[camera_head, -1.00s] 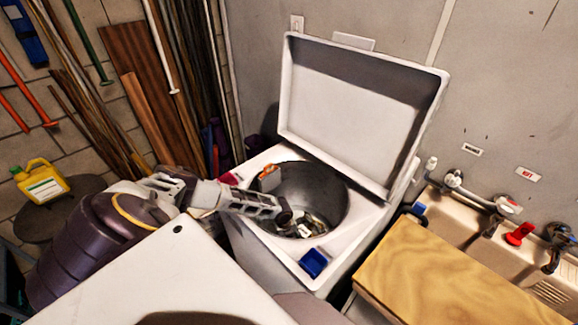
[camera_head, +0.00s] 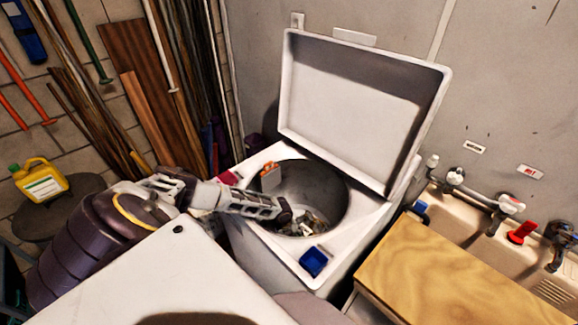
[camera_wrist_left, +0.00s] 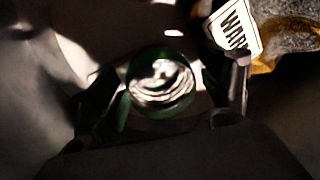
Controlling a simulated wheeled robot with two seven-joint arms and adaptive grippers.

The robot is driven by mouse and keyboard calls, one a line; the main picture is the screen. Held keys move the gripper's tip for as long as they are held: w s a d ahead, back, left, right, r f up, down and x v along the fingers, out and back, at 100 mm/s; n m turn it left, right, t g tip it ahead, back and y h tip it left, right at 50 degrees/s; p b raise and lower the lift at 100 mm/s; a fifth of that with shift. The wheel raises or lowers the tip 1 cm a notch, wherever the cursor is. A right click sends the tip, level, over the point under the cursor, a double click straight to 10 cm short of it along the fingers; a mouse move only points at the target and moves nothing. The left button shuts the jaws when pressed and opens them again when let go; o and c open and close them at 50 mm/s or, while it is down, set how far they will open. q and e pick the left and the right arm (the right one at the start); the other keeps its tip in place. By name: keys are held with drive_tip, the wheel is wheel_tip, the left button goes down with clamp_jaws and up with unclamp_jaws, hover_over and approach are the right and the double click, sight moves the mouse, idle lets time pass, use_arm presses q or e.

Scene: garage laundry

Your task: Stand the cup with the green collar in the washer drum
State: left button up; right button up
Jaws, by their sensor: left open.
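The washer drum (camera_head: 325,187) is a dark round tub in the open white washer. My left arm reaches over its left rim, and the left gripper (camera_head: 311,224) is low inside the drum. In the left wrist view, the left gripper (camera_wrist_left: 180,95) is open, with a finger on each side of a round cup (camera_wrist_left: 162,82). The cup shows a dark green ring around a shiny, silvery middle and is seen end-on. Whether the fingers touch it is too dark to tell. In the head view the cup cannot be made out clearly beside the gripper. My right gripper is out of view.
An orange and white item (camera_head: 270,177) is at the drum's left wall. A white lettered tag (camera_wrist_left: 235,28) is close to the gripper in the wrist view. A blue box (camera_head: 314,262) sits on the washer's front rim. The raised lid (camera_head: 360,110) stands behind the drum.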

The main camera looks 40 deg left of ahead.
use_arm(q)
drive_tip(key=shift+r, duration=0.2)
drive_tip(key=shift+r+p, duration=0.5)
drive_tip(key=shift+p, duration=0.1)
wheel_tip(320, 180, up, 12)
drive_tip(key=s, duration=0.1)
drive_tip(key=shift+s+a+f, duration=0.15)
drive_tip(key=shift+s+a, duration=0.1)
drive_tip(key=shift+a, duration=0.1)
idle(0.3)
idle(1.5)
